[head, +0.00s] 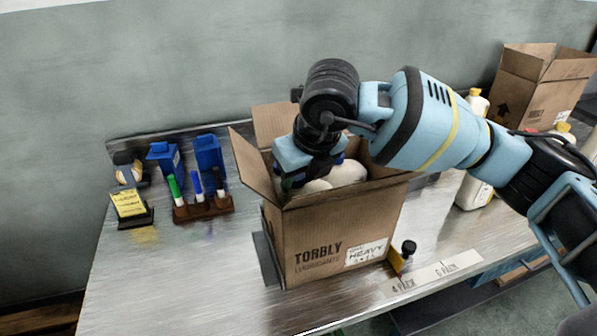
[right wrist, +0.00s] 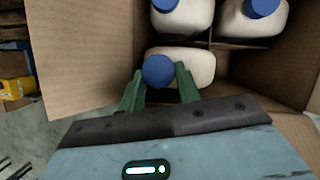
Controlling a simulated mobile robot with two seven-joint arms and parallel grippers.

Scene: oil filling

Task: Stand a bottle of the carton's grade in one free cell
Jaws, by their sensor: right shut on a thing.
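The open carton (head: 330,240) stands on the table, printed TORBLY and labelled HEAVY oil. My right gripper (head: 300,182) reaches down into its mouth. In the right wrist view my right gripper (right wrist: 160,88) is shut on a cream bottle (right wrist: 198,66) with a blue cap, at the neck. That bottle is inside the carton, beside two other blue-capped bottles (right wrist: 183,18) (right wrist: 250,22) in cells split by cardboard dividers. I cannot tell whether the held bottle touches the carton's floor. Its lower part is hidden. My left gripper is not in view.
White bottles (head: 473,193) stand right of the carton, partly behind my arm; one behind has a yellow cap (head: 475,92). Another carton (head: 540,88) is at the back right. A pen holder (head: 203,208) and blue bins (head: 208,155) stand left. The front-left table is clear.

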